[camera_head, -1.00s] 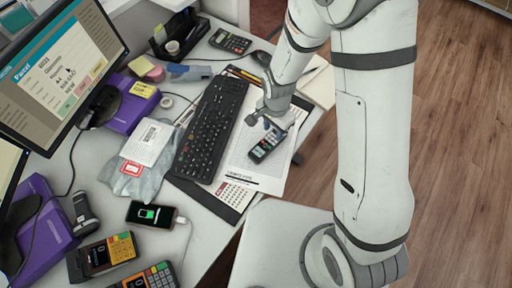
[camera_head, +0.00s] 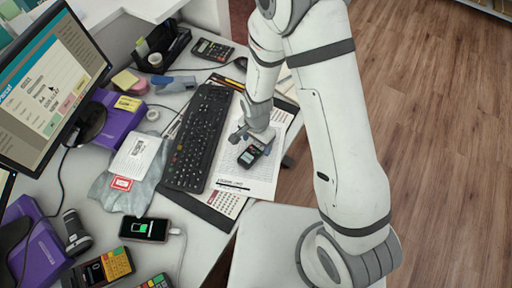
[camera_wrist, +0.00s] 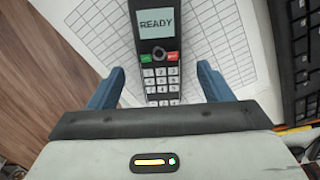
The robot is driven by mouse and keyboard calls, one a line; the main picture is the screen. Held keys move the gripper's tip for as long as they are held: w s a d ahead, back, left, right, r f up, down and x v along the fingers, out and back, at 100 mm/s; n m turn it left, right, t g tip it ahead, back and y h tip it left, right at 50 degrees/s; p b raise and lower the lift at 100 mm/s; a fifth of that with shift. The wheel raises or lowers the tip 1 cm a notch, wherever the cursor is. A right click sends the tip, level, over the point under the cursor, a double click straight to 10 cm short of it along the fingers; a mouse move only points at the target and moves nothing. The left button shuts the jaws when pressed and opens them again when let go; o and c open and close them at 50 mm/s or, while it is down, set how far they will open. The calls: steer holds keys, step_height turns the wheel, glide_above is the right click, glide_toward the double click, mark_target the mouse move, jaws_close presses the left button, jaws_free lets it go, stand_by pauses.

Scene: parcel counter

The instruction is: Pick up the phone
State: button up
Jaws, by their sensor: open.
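A black cordless phone handset (camera_head: 250,156) lies on a printed sheet on the desk, to the right of the keyboard. In the wrist view the handset (camera_wrist: 160,47) shows its screen reading "READY", a green and a red key and a white keypad; its lower end is hidden by my gripper body. My gripper (camera_head: 252,138) is just over the handset's keypad end. In the wrist view my gripper (camera_wrist: 157,82) is open, with one blue finger on each side of the handset and a gap on both sides. Nothing is held.
The black keyboard (camera_head: 199,139) lies left of the sheet (camera_head: 232,179). A smartphone (camera_head: 145,229) with a charging cable lies at the front left, near card terminals (camera_head: 103,269). A monitor (camera_head: 45,80) stands on the left. A calculator (camera_head: 212,50) lies at the back.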

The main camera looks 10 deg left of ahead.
mark_target(256, 148)
steer(key=shift+f, duration=1.5)
steer(key=shift+c, duration=0.4)
steer(key=c, duration=1.1)
